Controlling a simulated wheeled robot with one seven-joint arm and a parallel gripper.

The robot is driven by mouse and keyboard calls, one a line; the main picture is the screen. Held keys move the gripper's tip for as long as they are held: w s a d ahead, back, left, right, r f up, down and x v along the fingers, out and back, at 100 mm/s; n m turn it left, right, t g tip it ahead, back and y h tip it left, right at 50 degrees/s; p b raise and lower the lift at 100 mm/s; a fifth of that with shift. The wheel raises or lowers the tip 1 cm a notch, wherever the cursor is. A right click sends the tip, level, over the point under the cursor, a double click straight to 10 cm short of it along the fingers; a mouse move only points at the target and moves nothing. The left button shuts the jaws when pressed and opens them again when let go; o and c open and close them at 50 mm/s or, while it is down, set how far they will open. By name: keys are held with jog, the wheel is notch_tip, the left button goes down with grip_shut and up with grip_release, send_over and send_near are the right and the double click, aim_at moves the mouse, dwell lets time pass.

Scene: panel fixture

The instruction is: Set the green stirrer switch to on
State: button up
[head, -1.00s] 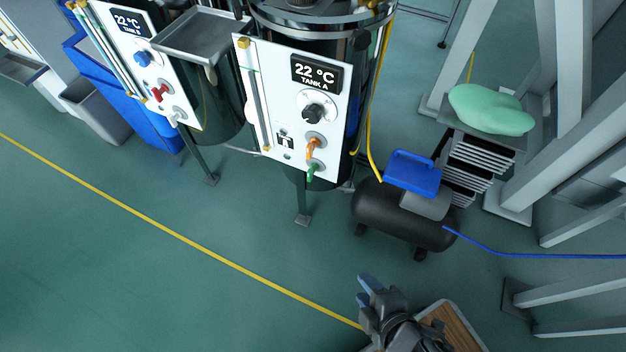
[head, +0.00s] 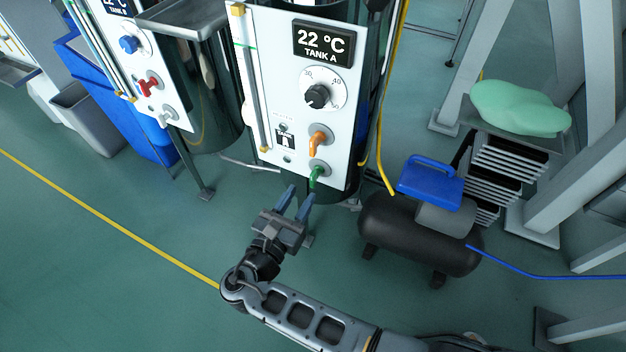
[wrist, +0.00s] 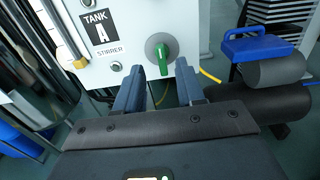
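The green stirrer switch (head: 314,177) is a lever on a round grey mount at the bottom of the white Tank A panel (head: 268,75). Its handle points downward in the head view. In the wrist view the green switch (wrist: 163,60) stands nearly upright in the picture, beside a "TANK A STIRRER" label (wrist: 101,33). My gripper (head: 301,194) is open and empty, just below and in front of the switch. In the wrist view the fingertips of my gripper (wrist: 159,72) lie either side of the handle's line; I see no clear contact.
An orange lever (head: 319,139) sits right above the green switch, with a black dial (head: 317,95) higher up. A black compressor (head: 415,232) with a blue top stands to the right. A yellow hose (head: 381,165) runs down between.

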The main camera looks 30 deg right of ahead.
aim_at(311, 179)
jog(key=b+x, duration=0.1)
jog(key=x, duration=0.6)
jog(key=shift+d, duration=0.1)
jog(key=shift+c, duration=0.4)
grip_shut()
